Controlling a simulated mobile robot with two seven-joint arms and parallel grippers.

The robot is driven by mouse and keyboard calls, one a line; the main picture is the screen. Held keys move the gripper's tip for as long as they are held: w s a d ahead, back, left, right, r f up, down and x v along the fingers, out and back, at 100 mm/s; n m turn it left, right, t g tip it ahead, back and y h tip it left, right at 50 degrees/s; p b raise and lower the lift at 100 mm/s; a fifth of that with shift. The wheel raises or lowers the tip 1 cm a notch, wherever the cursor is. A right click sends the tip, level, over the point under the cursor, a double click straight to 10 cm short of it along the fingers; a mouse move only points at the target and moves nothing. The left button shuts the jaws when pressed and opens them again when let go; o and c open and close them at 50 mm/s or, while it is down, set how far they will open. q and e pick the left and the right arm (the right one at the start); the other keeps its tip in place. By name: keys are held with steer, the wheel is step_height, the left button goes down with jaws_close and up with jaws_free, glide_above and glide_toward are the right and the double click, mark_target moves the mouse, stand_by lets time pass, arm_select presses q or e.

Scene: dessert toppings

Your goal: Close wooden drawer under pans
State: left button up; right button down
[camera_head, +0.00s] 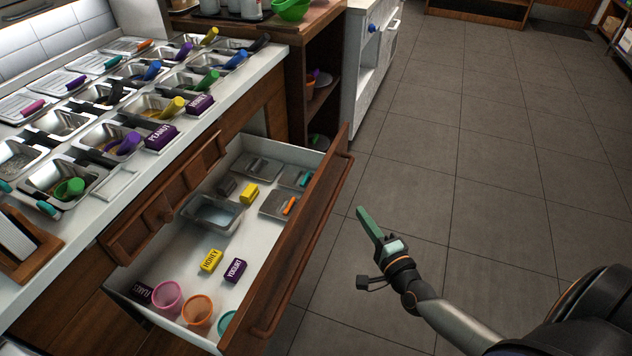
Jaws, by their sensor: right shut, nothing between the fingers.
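The wooden drawer (298,238) stands pulled out below the counter with the metal topping pans (105,143). Its brown front panel has a long wooden handle (309,243) on the outer side. Inside the drawer are a yellow "honey" block (211,260), a purple "yogurt" block (235,270), another yellow block, several metal lids or pans and several coloured cups. My right gripper (366,222) is shut and empty, over the floor to the right of the drawer front and apart from it. My left gripper is not in view.
The white counter (245,92) runs along the left above the drawer. A wooden shelf (312,75) and a white cabinet (372,60) stand behind the drawer. The tiled floor (480,150) to the right is clear.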

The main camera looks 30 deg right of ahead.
steer(key=w, duration=0.1)
steer(key=b, duration=0.2)
glide_toward(322, 174)
steer(key=w+d, duration=0.3)
steer(key=w+a, duration=0.2)
steer(key=w, duration=0.1)
steer(key=shift+a, duration=0.3)
